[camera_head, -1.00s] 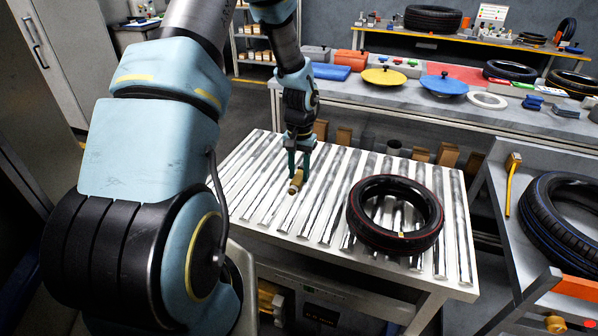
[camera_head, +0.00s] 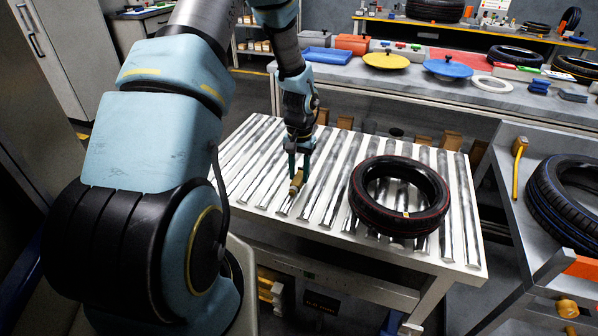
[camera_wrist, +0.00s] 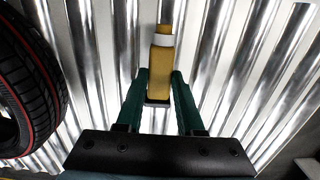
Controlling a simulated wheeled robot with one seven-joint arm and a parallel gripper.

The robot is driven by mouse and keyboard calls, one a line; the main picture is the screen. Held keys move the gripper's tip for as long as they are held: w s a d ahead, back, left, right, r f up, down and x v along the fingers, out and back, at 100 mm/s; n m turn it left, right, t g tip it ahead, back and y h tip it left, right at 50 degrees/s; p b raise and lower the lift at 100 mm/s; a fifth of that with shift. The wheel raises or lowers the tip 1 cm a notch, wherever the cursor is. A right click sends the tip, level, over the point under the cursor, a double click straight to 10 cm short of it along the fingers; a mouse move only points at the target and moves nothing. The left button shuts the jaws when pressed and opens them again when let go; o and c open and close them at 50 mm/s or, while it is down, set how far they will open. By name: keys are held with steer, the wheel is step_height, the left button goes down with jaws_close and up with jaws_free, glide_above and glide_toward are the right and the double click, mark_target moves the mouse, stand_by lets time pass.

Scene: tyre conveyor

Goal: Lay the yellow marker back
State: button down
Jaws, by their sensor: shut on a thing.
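In the head view my gripper (camera_head: 298,178) points down over the roller conveyor (camera_head: 330,205), left of the tyre, shut on the marker (camera_head: 296,185). The marker is close above or touching the rollers; I cannot tell which. Part of it is hidden by the fingers.
A black tyre with a red line (camera_head: 398,218) lies on the conveyor right of my gripper; its edge also shows in the wrist view (camera_wrist: 35,85). Another tyre with a blue line (camera_head: 560,205) is at the right beside a yellow-handled tool (camera_head: 518,170). Rollers left of my gripper are clear.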

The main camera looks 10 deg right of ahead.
steer(key=shift+c, duration=2.3)
jaws_free()
step_height(320, 180, up, 11)
steer(key=b, duration=0.3)
steer(key=s+a+r+n, duration=0.1)
steer(key=s+a+r, duration=0.1)
steer(key=a, duration=0.2)
steer(key=s+a+r+n+t, duration=0.1)
steer(key=s+a+r, duration=0.2)
steer(key=a, duration=0.1)
steer(key=shift+a, duration=0.4)
steer(key=s+a+r+n, duration=0.1)
steer(key=s+a, duration=0.1)
steer(key=s, duration=0.1)
steer(key=s+a+r, duration=0.1)
steer(key=s+a, duration=0.2)
steer(key=s+a+n+t, duration=0.1)
steer(key=s+a, duration=0.1)
steer(key=s, duration=0.1)
steer(key=shift+a+r+n, duration=0.3)
steer(key=shift+r, duration=0.1)
steer(key=shift+c, duration=0.3)
